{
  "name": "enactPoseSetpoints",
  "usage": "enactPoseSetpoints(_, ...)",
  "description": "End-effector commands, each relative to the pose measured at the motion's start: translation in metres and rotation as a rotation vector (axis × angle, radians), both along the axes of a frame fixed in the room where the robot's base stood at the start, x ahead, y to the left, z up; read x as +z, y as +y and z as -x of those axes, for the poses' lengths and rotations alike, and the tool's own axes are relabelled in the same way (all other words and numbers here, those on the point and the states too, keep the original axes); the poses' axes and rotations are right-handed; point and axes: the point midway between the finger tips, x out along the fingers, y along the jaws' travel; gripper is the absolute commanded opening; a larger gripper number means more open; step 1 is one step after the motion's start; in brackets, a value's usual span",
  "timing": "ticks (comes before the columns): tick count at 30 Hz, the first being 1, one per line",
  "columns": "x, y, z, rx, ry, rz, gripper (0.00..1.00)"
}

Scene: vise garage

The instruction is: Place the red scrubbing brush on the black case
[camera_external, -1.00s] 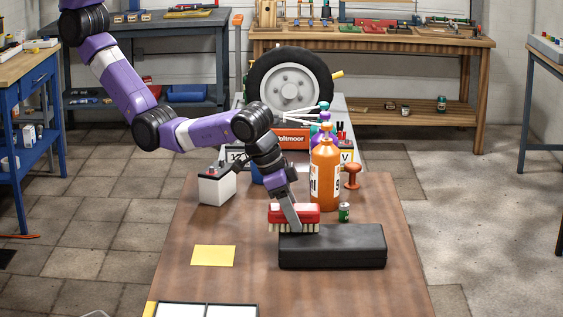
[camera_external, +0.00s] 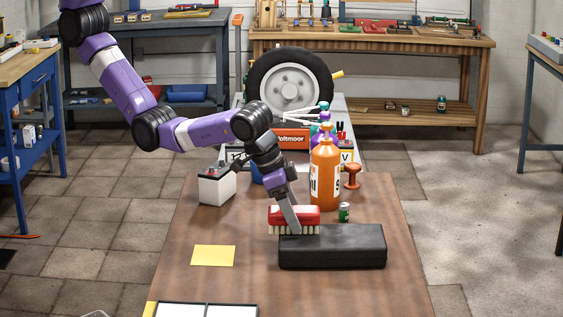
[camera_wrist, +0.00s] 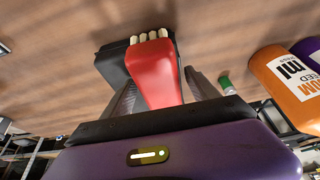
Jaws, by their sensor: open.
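The red scrubbing brush (camera_external: 279,215) has pale bristles pointing down. It sits over the back left end of the black case (camera_external: 345,248), with its left end overhanging; I cannot tell for certain that the bristles touch the case. In the wrist view, the brush (camera_wrist: 154,75) lies between the two spread fingers of my gripper (camera_wrist: 160,90), with a gap at least on the right side. The case (camera_wrist: 112,62) shows partly behind it, much of it hidden.
An orange bottle (camera_external: 326,175) and a small green can (camera_external: 344,212) stand close behind the case. A white battery-like box (camera_external: 216,190) is at the back left. A yellow sheet (camera_external: 213,256) lies left of the case. The table's front right is clear.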

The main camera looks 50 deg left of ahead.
Motion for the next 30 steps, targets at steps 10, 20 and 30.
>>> enactPoseSetpoints(10, 0.062, 0.017, 0.018, -0.001, -0.001, 0.005, 0.69)
enactPoseSetpoints(20, 0.103, 0.029, 0.030, -0.001, -0.001, 0.002, 0.69)
enactPoseSetpoints(30, 0.107, 0.031, 0.032, -0.001, 0.000, 0.000, 0.69)
